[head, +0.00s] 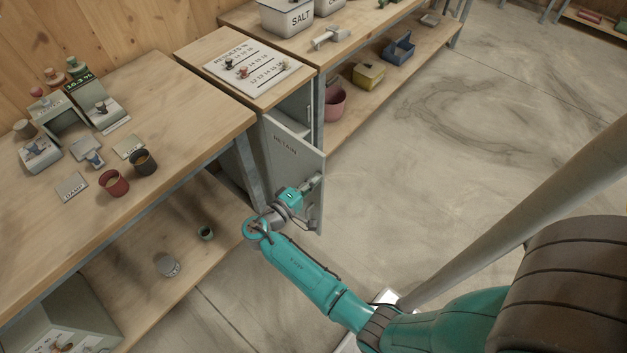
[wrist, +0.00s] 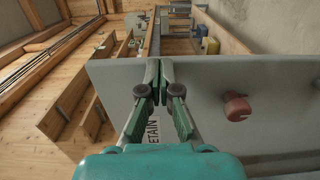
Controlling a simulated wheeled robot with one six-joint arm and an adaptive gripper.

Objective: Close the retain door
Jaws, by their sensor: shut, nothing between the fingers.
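The retain door (head: 283,160) is a grey panel marked RETAIN. It stands open, swung out from the cabinet (head: 292,107) under the results board. In the wrist view the door (wrist: 280,85) fills the middle, with its lettering partly hidden behind my fingers and a red knob (wrist: 237,107) to the right of them. My gripper (head: 312,183) is at the lettered face of the door in the head view. In the wrist view my gripper (wrist: 152,75) is shut and empty, its tips near the door's upper edge. I cannot tell whether it touches the panel.
A wooden bench (head: 190,95) with cups and small devices stands left, with a lower shelf (head: 150,235) holding a few small items. The results board (head: 253,70) lies on the cabinet top. Bins stand on the shelf behind the door. The concrete floor (head: 440,120) to the right is clear.

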